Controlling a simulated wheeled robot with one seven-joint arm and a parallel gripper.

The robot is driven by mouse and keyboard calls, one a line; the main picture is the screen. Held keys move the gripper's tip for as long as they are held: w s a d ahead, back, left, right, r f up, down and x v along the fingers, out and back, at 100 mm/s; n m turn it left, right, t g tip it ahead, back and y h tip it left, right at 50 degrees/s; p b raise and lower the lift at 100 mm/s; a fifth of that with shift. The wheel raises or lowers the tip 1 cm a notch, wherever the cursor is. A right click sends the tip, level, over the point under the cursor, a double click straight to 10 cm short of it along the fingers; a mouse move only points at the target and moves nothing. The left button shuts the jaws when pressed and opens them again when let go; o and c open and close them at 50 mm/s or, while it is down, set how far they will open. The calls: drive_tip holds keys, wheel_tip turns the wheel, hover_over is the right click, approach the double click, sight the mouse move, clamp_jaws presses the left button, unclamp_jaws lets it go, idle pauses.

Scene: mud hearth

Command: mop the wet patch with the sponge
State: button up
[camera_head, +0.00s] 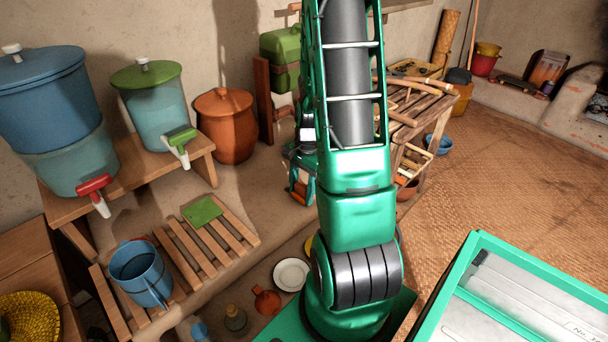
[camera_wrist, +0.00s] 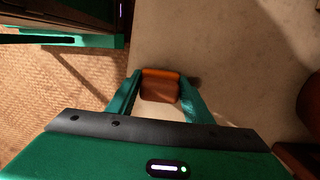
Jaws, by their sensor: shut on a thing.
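The sponge, an orange-brown block (camera_wrist: 160,87), sits between the two teal fingers of my gripper (camera_wrist: 160,95) in the wrist view. The fingers press on its two sides. Pale plain ground lies beyond it, and I cannot tell whether the sponge touches that surface. In the head view my gripper (camera_head: 302,188) is partly hidden behind my green arm, near the clay ledge by the wall. I cannot make out the wet patch in either view; my arm covers part of the ledge.
A slatted rack (camera_head: 190,250) holds a blue mug (camera_head: 141,272) and a flat green square (camera_head: 203,212). A terracotta pot (camera_head: 226,125) and a green canister (camera_head: 281,58) stand by the wall. A wooden table (camera_head: 430,110) is right of my arm. Woven matting (camera_head: 500,170) is mostly clear.

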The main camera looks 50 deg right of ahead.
sight(300, 187)
drive_tip(key=shift+r, duration=3.9)
